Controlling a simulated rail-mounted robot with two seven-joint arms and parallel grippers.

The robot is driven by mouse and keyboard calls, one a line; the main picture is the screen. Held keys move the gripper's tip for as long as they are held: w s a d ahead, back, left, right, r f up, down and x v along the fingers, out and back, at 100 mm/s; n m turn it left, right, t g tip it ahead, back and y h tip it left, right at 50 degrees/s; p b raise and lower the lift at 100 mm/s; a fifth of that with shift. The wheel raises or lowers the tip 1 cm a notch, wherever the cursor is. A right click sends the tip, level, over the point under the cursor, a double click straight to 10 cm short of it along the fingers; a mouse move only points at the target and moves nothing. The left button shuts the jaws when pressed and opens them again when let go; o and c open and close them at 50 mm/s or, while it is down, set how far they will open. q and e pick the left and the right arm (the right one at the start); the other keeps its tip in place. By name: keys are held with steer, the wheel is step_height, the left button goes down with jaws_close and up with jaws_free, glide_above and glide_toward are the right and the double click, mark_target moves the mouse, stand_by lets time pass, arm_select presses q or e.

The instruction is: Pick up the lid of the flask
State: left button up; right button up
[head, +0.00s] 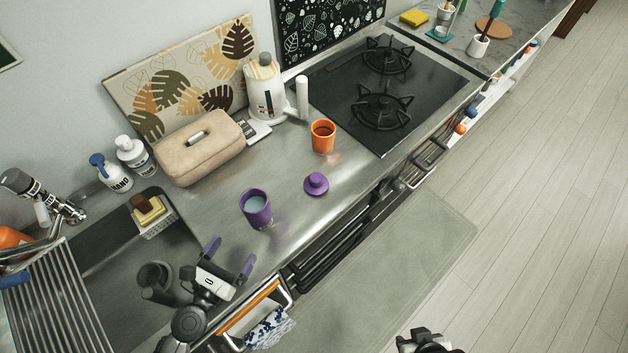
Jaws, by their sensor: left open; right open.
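A small purple lid (316,184) with a round knob lies on the steel counter. An open purple flask or cup (257,208) stands upright to its left, with something pale inside. My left gripper (229,257) is open and empty, its two purple-tipped fingers apart, below the purple flask in the picture and near the sink's edge. It is apart from both the flask and the lid. My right gripper (425,342) shows only in part at the bottom edge, over the floor, far from the lid; its fingertips are hard to make out.
An orange cup (323,136) stands beyond the lid, near the black stove (390,95). The sink (135,260) lies left. The counter around the lid is clear.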

stand_by(0.4)
arm_select(q)
steer(key=c, duration=0.5)
steer(key=shift+o, duration=0.2)
